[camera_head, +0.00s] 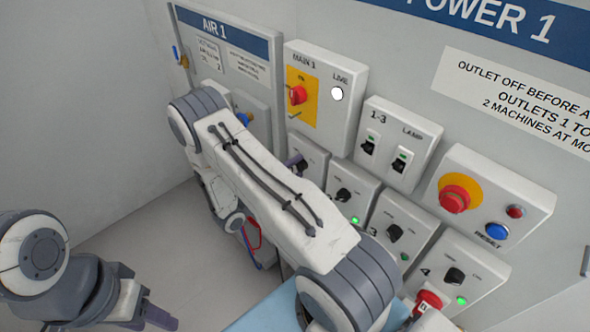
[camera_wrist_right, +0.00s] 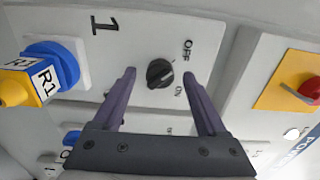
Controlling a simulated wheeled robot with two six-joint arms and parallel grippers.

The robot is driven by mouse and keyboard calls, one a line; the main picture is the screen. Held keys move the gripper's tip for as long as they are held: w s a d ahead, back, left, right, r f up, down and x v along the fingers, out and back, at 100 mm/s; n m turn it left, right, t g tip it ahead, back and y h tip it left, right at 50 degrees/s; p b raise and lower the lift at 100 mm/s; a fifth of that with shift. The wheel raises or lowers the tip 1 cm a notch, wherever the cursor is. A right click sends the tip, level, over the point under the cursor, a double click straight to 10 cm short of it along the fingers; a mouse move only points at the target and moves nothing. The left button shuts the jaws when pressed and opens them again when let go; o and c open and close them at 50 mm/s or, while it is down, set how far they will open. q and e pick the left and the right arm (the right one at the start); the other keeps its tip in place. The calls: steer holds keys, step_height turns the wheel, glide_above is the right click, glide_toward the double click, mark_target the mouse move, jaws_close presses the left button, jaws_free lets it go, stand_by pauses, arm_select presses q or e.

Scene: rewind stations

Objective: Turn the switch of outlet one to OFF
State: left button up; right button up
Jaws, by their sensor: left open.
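The outlet one switch (camera_wrist_right: 158,72) is a black round knob on a grey panel marked 1, with OFF and ON labels to its right in the right wrist view. I cannot tell for sure which label it points to. My right gripper (camera_wrist_right: 160,78) is open, its purple fingers on either side of the knob with gaps to it. In the head view the outlet one box (camera_head: 312,152) is partly hidden behind my right arm. My left gripper (camera_head: 150,318) is open and empty at the lower left, far from the panel.
A blue-and-yellow plug marked R1 (camera_wrist_right: 45,72) sits beside the knob. The main switch box (camera_head: 340,62), 1-3 lamp box (camera_head: 425,130), red emergency button (camera_head: 455,195) and outlet 4 knob (camera_head: 454,276) are nearby. The floor at left is clear.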

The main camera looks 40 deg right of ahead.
steer(key=a+b, duration=0.4)
steer(key=a, duration=0.6)
steer(key=shift+s+a, duration=0.25)
steer(key=shift+s, duration=0.2)
steer(key=shift+b, duration=0.3)
